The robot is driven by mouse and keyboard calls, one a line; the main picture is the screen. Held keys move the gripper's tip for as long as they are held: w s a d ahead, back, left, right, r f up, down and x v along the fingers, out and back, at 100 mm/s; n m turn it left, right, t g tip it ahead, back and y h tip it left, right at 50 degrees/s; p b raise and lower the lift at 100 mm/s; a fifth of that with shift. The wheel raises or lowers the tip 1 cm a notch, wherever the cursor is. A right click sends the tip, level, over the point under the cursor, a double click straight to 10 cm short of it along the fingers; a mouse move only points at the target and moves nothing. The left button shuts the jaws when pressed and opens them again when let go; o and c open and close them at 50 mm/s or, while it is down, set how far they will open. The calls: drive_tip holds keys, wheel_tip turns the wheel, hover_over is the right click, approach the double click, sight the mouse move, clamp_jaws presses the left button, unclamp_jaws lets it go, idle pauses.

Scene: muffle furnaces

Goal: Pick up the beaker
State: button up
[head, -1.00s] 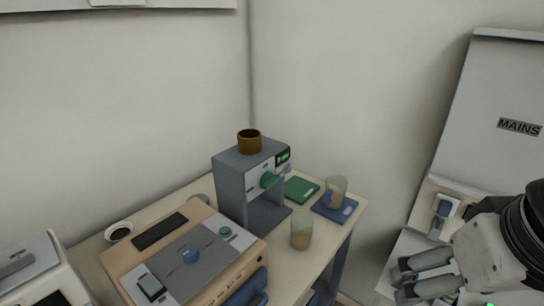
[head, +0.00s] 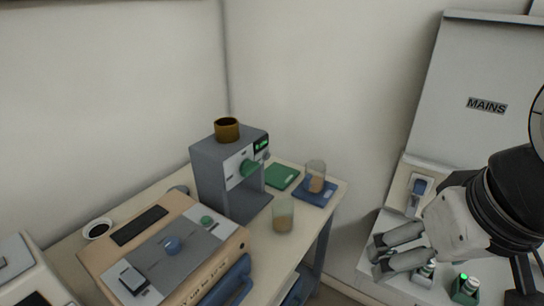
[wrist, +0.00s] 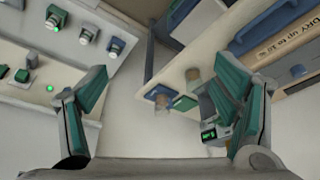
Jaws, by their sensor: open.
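Two clear beakers with brownish contents show in the head view. One beaker (head: 283,217) stands upright on the table in front of the grey machine; the other beaker (head: 316,172) stands on a blue pad (head: 326,196) near the table's right corner. Both also show in the wrist view, the first beaker (wrist: 193,77) on the tabletop and the other beaker (wrist: 162,104) on the blue pad. My gripper (head: 381,256) is to the right of the table, apart from both beakers. Its fingers (wrist: 157,80) are spread wide with nothing between them.
The grey machine (head: 222,177) carries a brown cup (head: 227,130). A green pad (head: 281,176) lies beside the blue one. A beige furnace (head: 165,250) fills the table's left. The MAINS panel (head: 480,90) and several switches stand at right. A floor gap separates table and panel.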

drive_tip(key=shift+c, duration=0.2)
drive_tip(key=m+t+y+b, duration=0.3)
drive_tip(key=m+y+b, duration=1.3)
drive_tip(key=m+b, duration=0.8)
approach(274, 206)
drive_tip(key=shift+s+a+f+n+b, duration=0.2)
drive_tip(key=shift+a+f+n+b, duration=0.15)
drive_tip(key=shift+a+n, duration=0.15)
drive_tip(key=shift+w+r+b+x, duration=0.15)
drive_tip(key=shift+b+x, duration=0.35)
drive_tip(key=shift+x, duration=1.05)
drive_tip(key=shift+w+r+b+x, duration=0.15)
drive_tip(key=shift+b+x, duration=0.3)
drive_tip(key=shift+x, duration=1.15)
drive_tip(key=shift+s+d, duration=0.1)
drive_tip(key=c, duration=1.8)
drive_tip(key=shift+c, duration=0.2)
